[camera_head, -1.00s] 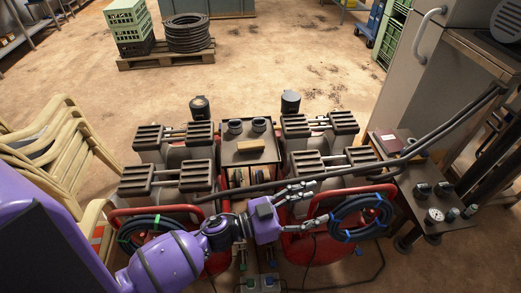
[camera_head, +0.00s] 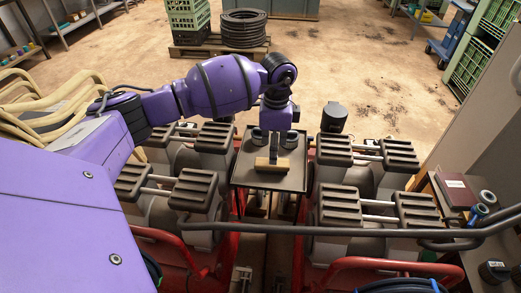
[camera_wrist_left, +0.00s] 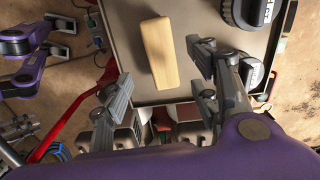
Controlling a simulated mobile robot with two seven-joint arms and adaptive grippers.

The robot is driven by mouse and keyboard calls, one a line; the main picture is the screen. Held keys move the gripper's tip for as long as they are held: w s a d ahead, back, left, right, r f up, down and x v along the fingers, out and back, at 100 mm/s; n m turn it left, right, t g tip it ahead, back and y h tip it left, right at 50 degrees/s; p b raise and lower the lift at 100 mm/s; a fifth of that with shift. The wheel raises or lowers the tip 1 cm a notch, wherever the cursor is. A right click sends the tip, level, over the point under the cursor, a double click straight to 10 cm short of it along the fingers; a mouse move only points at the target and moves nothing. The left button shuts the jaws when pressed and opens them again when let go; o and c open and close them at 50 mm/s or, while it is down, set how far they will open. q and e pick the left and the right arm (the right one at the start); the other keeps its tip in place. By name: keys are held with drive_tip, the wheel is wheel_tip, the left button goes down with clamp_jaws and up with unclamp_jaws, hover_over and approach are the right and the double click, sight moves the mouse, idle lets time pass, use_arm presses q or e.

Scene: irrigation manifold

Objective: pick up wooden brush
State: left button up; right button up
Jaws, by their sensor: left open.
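The wooden brush shows as a pale wooden block (camera_head: 270,164) lying on the dark tray (camera_head: 241,182) between the machines. In the left wrist view the brush (camera_wrist_left: 159,52) lies lengthwise between my left gripper's fingers, with no finger touching it that I can make out. My left gripper (camera_wrist_left: 160,75) is open and empty above the tray's near edge. In the head view my left gripper (camera_head: 274,148) points down over the brush and partly covers it. Grey finger-like parts at the wrist view's left edge may be my right gripper (camera_wrist_left: 18,130); its opening is unclear.
Ribbed dark machine tops (camera_head: 192,188) flank the tray. A long dark bar (camera_head: 330,231) crosses in front. A side table with a dark red box (camera_head: 455,190) stands right.

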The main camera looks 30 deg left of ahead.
use_arm(q)
drive_tip(key=shift+f, duration=0.9)
wheel_tip(320, 180, down, 5)
drive_tip(key=shift+w+a+f, duration=0.1)
drive_tip(key=shift+a+f, duration=0.05)
drive_tip(key=shift+f, duration=0.05)
drive_tip(key=c, duration=1.3)
use_arm(e)
drive_tip(key=shift+s, duration=0.1)
use_arm(q)
drive_tip(key=shift+r, duration=0.15)
drive_tip(key=shift+r, duration=0.6)
drive_tip(key=w+a+r+b, duration=0.2)
drive_tip(key=w+a+r, duration=0.4)
drive_tip(key=w+r, duration=0.5)
drive_tip(key=shift+w+r, duration=0.3)
drive_tip(key=shift+w, duration=0.5)
use_arm(e)
drive_tip(key=shift+s+a+f, duration=0.1)
drive_tip(key=shift+s+f, duration=0.1)
drive_tip(key=shift+f, duration=0.4)
drive_tip(key=shift+s+f, duration=0.2)
drive_tip(key=shift+f, duration=0.4)
